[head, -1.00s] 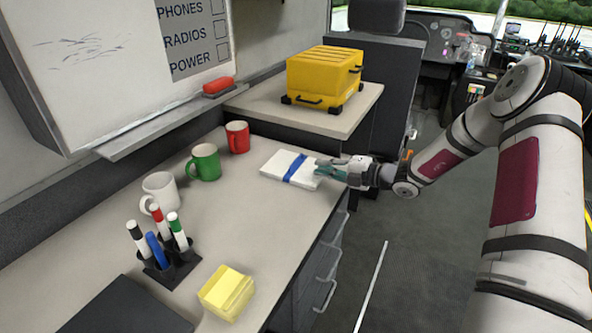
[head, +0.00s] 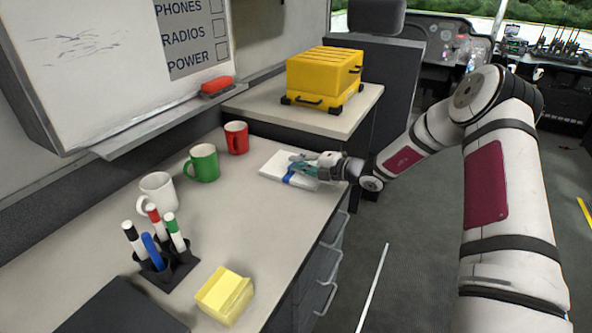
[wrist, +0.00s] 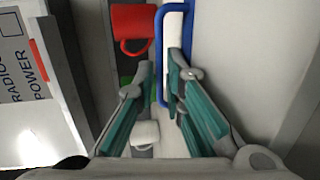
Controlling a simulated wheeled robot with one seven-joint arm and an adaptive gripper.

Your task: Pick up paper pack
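The paper pack (head: 281,164), white with a blue band, lies flat on the counter near its right edge. My gripper (head: 298,166) reaches over its right part from the right and hides some of the pack and band. In the wrist view the pack's white edge (wrist: 173,45) and blue band (wrist: 158,55) show at the fingertips. The two green-padded fingers of my gripper (wrist: 162,73) stand apart, with the pack's edge in line with the gap. I cannot tell whether the fingers touch it.
Red (head: 236,138), green (head: 203,163) and white (head: 158,192) mugs stand left of the pack. A marker holder (head: 168,270) and yellow notes (head: 225,296) are nearer. A yellow case (head: 325,77) sits on the raised surface behind. The counter's middle is clear.

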